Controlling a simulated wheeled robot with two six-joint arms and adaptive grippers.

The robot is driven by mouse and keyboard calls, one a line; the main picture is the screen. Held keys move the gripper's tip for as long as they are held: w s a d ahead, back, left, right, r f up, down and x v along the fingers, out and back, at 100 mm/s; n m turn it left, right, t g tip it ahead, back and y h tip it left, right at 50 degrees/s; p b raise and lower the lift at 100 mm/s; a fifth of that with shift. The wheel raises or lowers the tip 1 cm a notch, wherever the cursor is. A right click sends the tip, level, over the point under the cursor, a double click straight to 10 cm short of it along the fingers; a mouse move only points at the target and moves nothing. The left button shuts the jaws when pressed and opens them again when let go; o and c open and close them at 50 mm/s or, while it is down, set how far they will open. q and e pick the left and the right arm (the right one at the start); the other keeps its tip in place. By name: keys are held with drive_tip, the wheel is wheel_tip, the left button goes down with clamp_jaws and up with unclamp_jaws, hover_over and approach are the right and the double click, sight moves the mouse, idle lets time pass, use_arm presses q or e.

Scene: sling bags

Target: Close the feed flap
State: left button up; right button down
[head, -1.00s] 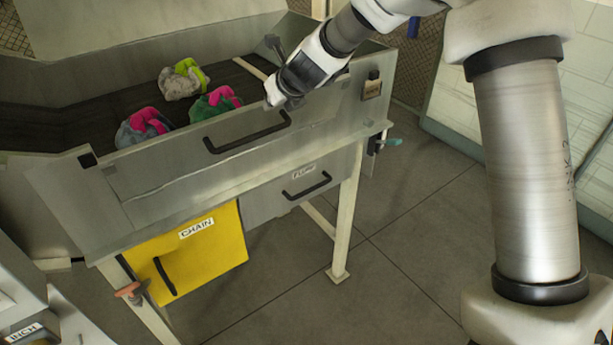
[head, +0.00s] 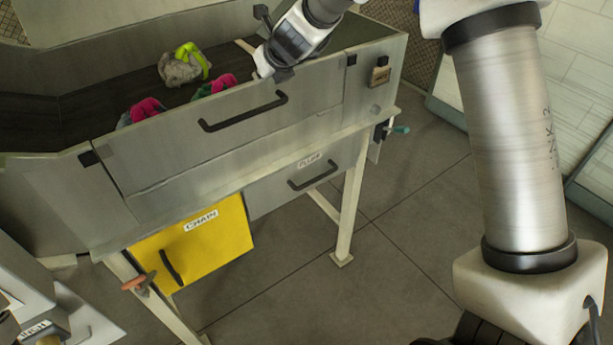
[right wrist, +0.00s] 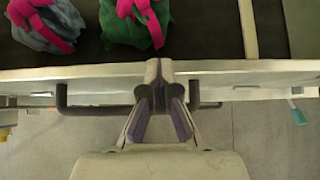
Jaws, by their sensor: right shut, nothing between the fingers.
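The feed flap (head: 160,153) is the long grey front panel of the feed trough, with a black bar handle (head: 243,117). It stands about upright, close to level with the side panels; I cannot tell if it is latched. My right gripper (head: 264,72) is shut and empty at the flap's top edge, above the handle. In the right wrist view the fingertips (right wrist: 166,66) overlap the flap's pale rim (right wrist: 95,71), with the handle (right wrist: 75,103) below and behind them. Contact appears likely but is not clear. My left gripper is not in view.
Sling bags lie on the dark belt behind the flap: a grey and lime one (head: 180,69), a grey and pink one (head: 143,110) and a green and pink one (head: 213,87). Below are a yellow CHAIN door (head: 205,245) and a grey drawer (head: 270,190).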

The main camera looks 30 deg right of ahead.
drive_tip(key=shift+r, duration=0.15)
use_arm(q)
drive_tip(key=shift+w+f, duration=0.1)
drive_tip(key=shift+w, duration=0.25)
use_arm(e)
drive_tip(key=v, duration=0.7)
drive_tip(key=shift+s, duration=0.15)
drive_tip(key=s+a+f+n+g+b, duration=0.15)
drive_tip(key=s+f+n, duration=0.35)
drive_tip(key=f, duration=0.7)
drive_tip(key=s+f+n+g+b, duration=0.2)
drive_tip(key=s+f+n, duration=0.3)
drive_tip(key=f, duration=0.7)
drive_tip(key=s+a+f+n+g+b, duration=0.1)
drive_tip(key=s+f+n+b, duration=0.15)
drive_tip(key=f+n, duration=0.7)
use_arm(q)
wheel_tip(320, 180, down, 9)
drive_tip(key=b, duration=0.2)
drive_tip(key=shift+b, duration=0.35)
use_arm(e)
drive_tip(key=s+f+n+g, duration=0.2)
drive_tip(key=s+f+n, duration=0.5)
drive_tip(key=s+f, duration=0.3)
drive_tip(key=s+f+n+g, duration=0.3)
drive_tip(key=s+f+n, duration=0.5)
drive_tip(key=s, duration=0.8)
drive_tip(key=shift+a+f+h, duration=0.4)
drive_tip(key=shift+f, duration=0.5)
